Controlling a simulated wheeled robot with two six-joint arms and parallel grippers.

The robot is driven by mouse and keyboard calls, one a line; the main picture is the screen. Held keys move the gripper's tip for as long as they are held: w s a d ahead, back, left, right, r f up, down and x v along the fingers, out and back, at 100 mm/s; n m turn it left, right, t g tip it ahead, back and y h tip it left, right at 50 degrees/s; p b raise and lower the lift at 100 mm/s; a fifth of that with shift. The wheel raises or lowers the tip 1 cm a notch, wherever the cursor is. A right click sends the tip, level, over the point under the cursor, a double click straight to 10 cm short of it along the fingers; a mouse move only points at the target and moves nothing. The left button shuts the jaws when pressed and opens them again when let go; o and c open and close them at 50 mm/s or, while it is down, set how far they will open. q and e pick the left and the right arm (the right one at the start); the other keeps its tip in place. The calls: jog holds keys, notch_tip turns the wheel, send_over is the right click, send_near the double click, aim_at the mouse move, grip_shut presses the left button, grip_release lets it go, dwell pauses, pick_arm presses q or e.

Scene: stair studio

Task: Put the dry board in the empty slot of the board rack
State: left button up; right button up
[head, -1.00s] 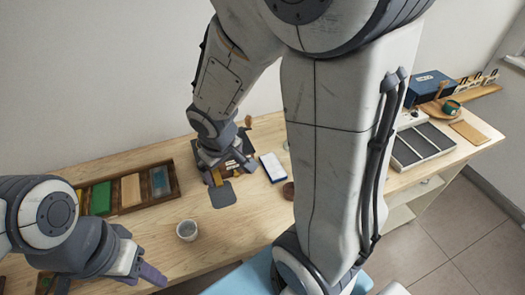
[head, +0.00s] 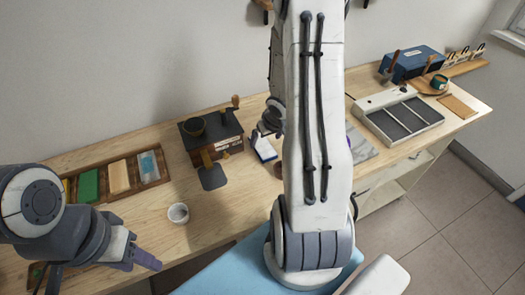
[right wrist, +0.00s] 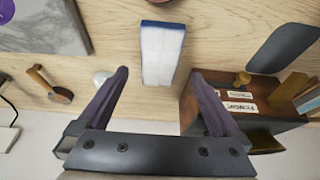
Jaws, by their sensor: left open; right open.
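I cannot tell for certain which thing is the dry board or the board rack. A flat tan board (head: 458,106) lies at the far right of the bench. A long wooden tray (head: 112,196) at the left holds green, tan and translucent blocks. A white block with a blue end (right wrist: 162,52) lies on the bench; in the head view (head: 264,149) it is partly hidden by my right arm. My right gripper (right wrist: 160,73) is open and empty, its fingers on either side of this block in the picture; contact is unclear. My left gripper (head: 148,261) is open, low at the front left.
A dark box with a crank (head: 228,143) and a grey paddle (head: 212,177) stand left of the right gripper. A white cup (head: 178,213) is near the front edge. A framed grey panel unit (head: 400,113) and blue box (head: 414,62) are at the right. A grey slab (right wrist: 45,25) lies nearby.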

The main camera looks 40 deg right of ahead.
aim_at(263, 146)
jog(key=b+x, duration=0.2)
jog(key=x, duration=0.3)
jog(key=shift+f+b, duration=0.15)
jog(key=shift+b, duration=0.15)
jog(key=c, duration=1.5)
jog(key=shift+r, duration=0.2)
